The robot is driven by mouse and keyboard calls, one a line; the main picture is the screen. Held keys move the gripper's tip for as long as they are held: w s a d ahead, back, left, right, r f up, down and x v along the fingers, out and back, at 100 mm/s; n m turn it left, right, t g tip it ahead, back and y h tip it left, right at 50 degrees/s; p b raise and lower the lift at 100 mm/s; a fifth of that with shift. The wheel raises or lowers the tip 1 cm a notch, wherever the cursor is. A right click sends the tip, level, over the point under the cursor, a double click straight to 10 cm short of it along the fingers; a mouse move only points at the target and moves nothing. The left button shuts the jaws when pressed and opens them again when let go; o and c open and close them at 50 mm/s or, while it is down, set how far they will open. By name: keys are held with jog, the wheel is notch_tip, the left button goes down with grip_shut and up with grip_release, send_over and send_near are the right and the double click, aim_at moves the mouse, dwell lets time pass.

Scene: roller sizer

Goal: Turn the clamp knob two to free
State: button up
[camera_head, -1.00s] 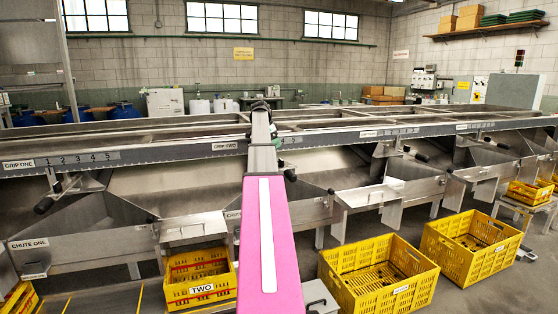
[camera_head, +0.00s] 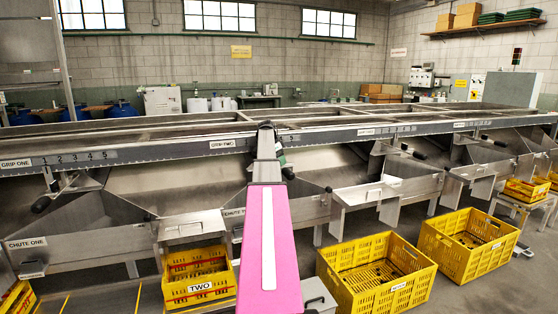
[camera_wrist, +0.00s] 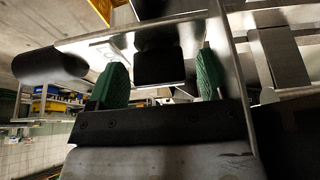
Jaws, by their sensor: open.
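In the wrist view my gripper (camera_wrist: 160,80) is open, with its two green finger pads apart. A black blocky knob (camera_wrist: 159,62) shows between the pads, with a gap on each side; I cannot tell how far ahead of them it lies or read a label on it. A black cylindrical handle (camera_wrist: 50,66) lies left of the pads. In the head view my arm reaches to the grader's front rail, just right of the GRIP TWO label (camera_head: 222,144). The arm hides the clamp there; a black handle end (camera_head: 288,173) shows to its right.
The long steel grader (camera_head: 130,156) spans the view, with chutes along its front. A yellow crate labelled TWO (camera_head: 200,290) stands left of my arm. Two larger yellow crates (camera_head: 335,262) (camera_head: 432,238) stand on the floor to the right.

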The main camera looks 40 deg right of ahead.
jog(key=c, duration=0.9)
jog(key=shift+n, duration=0.3)
jog(key=n+t, duration=0.1)
jog(key=n, duration=0.2)
jog(key=shift+s+n+t, duration=0.1)
jog(key=shift+n+t, duration=0.2)
jog(key=shift+t, duration=0.1)
jog(key=n, duration=0.2)
jog(key=n+t, duration=0.1)
jog(key=n, duration=0.1)
jog(key=shift+n+t, duration=0.3)
jog(key=n, duration=0.2)
jog(key=n+t+y, duration=0.1)
jog(key=n, duration=0.2)
jog(key=shift+t+y, duration=0.3)
jog(key=shift+n+t+y, duration=0.4)
jog(key=shift+n+y, duration=0.3)
jog(key=shift+n, duration=1.4)
